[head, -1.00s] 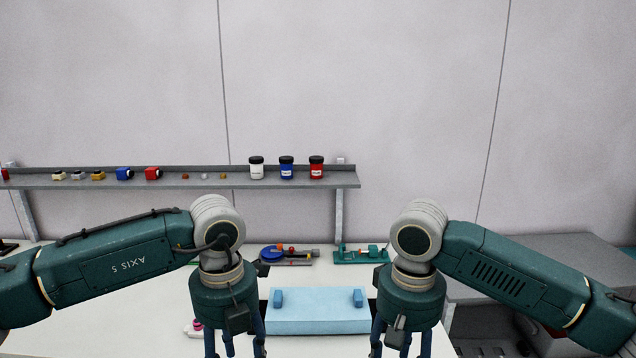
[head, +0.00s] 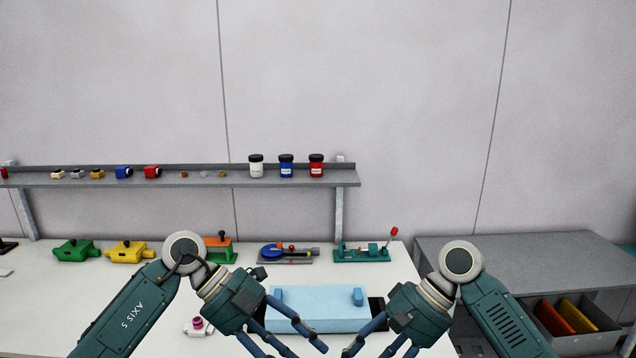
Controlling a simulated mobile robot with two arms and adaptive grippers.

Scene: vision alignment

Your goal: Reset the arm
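My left gripper (head: 305,350) comes in from the left and angles down and inward over the front of the white table. Its blue fingers are spread apart with nothing seen between them. My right gripper (head: 368,352) angles inward from the right, its fingers also apart and seemingly empty. Some fingertips are at or past the lower picture edge. Both grippers are in front of a light blue box (head: 318,311) with two blue tabs on top; their fingers partly cover its front corners.
The white table (head: 60,310) holds a green part (head: 75,251), a yellow part (head: 128,252), an orange-and-green device (head: 220,247), a blue round fixture (head: 285,254) and a teal fixture (head: 362,253). A shelf (head: 200,183) with jars stands behind. A grey cabinet (head: 530,258) is at right.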

